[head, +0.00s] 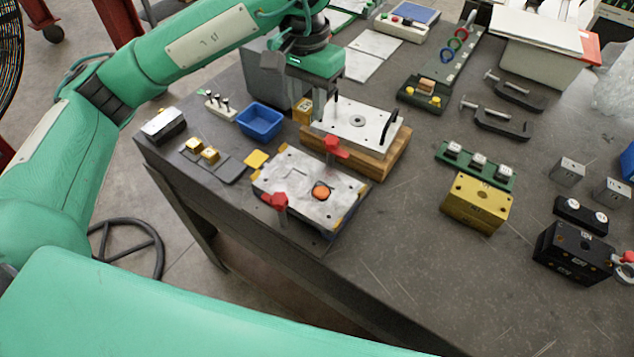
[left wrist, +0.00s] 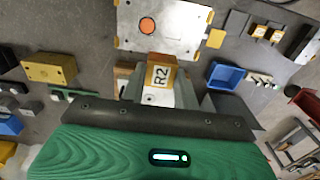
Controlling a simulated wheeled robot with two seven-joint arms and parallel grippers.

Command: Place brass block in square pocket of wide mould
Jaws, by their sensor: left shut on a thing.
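My left gripper (head: 309,95) is shut on a brass block (head: 302,112), which hangs below its fingers. In the left wrist view the block (left wrist: 160,74) shows the mark "R2" between the fingers. The wide mould (head: 292,186) is a silver plate with yellow corners, on the table in front of the gripper and apart from the block. An orange round piece (head: 321,191) sits in the plate; it also shows in the left wrist view (left wrist: 147,25). My right gripper is out of view.
Red clamps (head: 335,149) stand at the mould's edges. A silver plate with black handles (head: 358,122) lies on a wooden block to the right. A blue bin (head: 260,120) and a grey tray (head: 229,168) with brass pieces are at left. A yellow block (head: 477,203) stands right.

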